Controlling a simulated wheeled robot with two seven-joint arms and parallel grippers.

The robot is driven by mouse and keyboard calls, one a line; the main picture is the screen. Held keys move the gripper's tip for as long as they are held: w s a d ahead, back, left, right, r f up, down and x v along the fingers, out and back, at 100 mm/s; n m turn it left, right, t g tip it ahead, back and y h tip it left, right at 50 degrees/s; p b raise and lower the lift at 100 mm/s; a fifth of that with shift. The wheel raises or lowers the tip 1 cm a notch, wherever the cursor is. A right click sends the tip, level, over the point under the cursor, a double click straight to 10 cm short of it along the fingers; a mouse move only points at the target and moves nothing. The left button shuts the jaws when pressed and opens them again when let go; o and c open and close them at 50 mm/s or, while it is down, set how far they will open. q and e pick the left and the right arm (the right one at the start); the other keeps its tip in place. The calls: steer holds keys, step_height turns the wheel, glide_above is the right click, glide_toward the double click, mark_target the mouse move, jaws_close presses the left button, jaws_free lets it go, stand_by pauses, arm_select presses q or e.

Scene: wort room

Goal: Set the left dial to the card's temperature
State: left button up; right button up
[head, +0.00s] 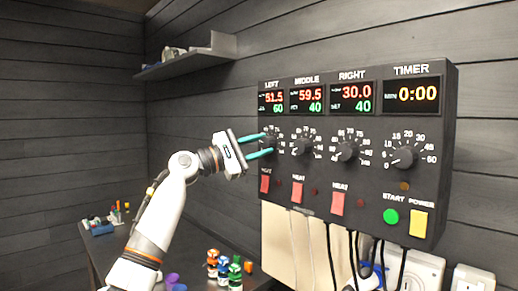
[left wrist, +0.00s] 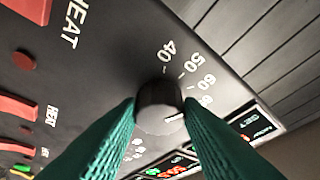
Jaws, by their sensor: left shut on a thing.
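The left dial (head: 271,143) is a black knob on the dark control panel, under the LEFT display (head: 271,103), which reads 51.5 in red and 60 in green. My left gripper (head: 268,145) has its two teal fingers around this dial. In the left wrist view the black knob (left wrist: 158,97) sits between the teal fingertips, and my gripper is shut on it. A white pointer mark shows at the knob's edge; 40, 50 and 60 are legible on the scale, and the fingers hide part of it. I see no readable temperature card. My right gripper is not in view.
The panel also has the middle dial (head: 302,146), the right dial (head: 346,150) and the timer dial (head: 403,156). Red heat switches (head: 265,183) sit just below the left gripper. Colored objects (head: 223,268) stand on the bench below. A shelf (head: 190,60) hangs upper left.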

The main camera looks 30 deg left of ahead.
arm_select(q)
steer(key=m, duration=0.1)
steer(key=m+g+p, duration=0.1)
steer(key=m, duration=0.1)
steer(key=shift+r, duration=0.25)
steer(key=m+g+p, duration=0.1)
steer(key=m, duration=0.1)
steer(key=m+p, duration=0.2)
steer(key=shift+r+m+g+y, duration=0.2)
steer(key=shift+m+g+y, duration=0.1)
steer(key=shift+m+g, duration=0.1)
steer(key=m+g+y+p, duration=0.1)
steer(key=m+p, duration=0.1)
steer(key=m, duration=0.1)
steer(key=shift+m+y+p, duration=0.4)
steer(key=shift+m+y, duration=0.1)
steer(key=shift+m, duration=0.4)
steer(key=shift+f, duration=0.1)
steer(key=o, duration=1)
